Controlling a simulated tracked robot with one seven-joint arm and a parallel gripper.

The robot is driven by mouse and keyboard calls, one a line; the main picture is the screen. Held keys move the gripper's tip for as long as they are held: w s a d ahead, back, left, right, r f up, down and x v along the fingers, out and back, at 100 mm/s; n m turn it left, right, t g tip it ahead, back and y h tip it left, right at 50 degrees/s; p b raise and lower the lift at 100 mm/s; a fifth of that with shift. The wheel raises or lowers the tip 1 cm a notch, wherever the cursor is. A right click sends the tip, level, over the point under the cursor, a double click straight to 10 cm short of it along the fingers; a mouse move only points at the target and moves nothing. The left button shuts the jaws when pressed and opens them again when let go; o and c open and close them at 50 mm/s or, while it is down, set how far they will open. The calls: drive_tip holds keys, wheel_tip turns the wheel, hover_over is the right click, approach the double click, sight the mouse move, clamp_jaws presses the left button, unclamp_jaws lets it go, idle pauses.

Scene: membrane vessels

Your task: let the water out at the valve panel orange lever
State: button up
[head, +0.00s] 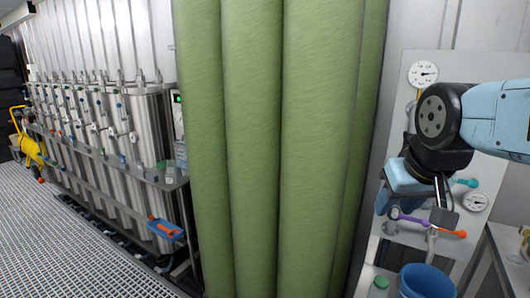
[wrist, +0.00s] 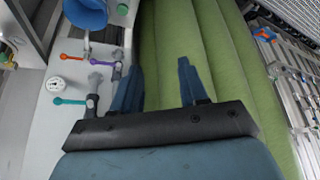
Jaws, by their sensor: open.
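The orange lever (head: 452,233) is on the white valve panel (head: 410,68) at the right of the head view, near the panel's bottom. It also shows in the wrist view (wrist: 73,58), left of my fingers, and lies roughly level with the panel. A purple lever (head: 408,217) is close beside it, and a teal lever (head: 467,183) sits higher. My gripper (wrist: 160,65) is open and empty, apart from the orange lever, with the green curtain behind its fingers. In the head view my arm hides part of the panel.
A blue bucket (head: 427,280) stands below the orange lever, with a green-lidded container (head: 380,284) beside it. Green curtain folds (head: 255,150) hang left of the panel. Steel vessels (head: 150,125) stand in a rack at far left. A bench (head: 508,250) is at lower right.

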drive_tip(key=shift+s+a, duration=0.3)
drive_tip(key=shift+s, duration=0.05)
drive_tip(key=shift+c, duration=0.6)
drive_tip(key=shift+w+d, duration=0.1)
drive_tip(key=w+d+f+m+t+h, duration=0.2)
drive_tip(key=w+d+f+m, duration=0.3)
drive_tip(key=w+d, duration=0.55)
drive_tip(key=w+d+f+m+t+h, duration=0.1)
drive_tip(key=w+d+f+m+h, duration=0.15)
drive_tip(key=w+d+f, duration=0.7)
drive_tip(key=w+d+f+m+t+y, duration=0.1)
drive_tip(key=d+f+m+t+y, duration=0.3)
drive_tip(key=d+f, duration=0.65)
drive_tip(key=s+d+f+m+t+h, duration=0.2)
drive_tip(key=s+d+f+m+t, duration=0.25)
drive_tip(key=s+d+m, duration=0.35)
drive_tip(key=w+d+r, duration=0.1)
drive_tip(key=w, duration=1.3)
drive_tip(key=shift+w, duration=0.3)
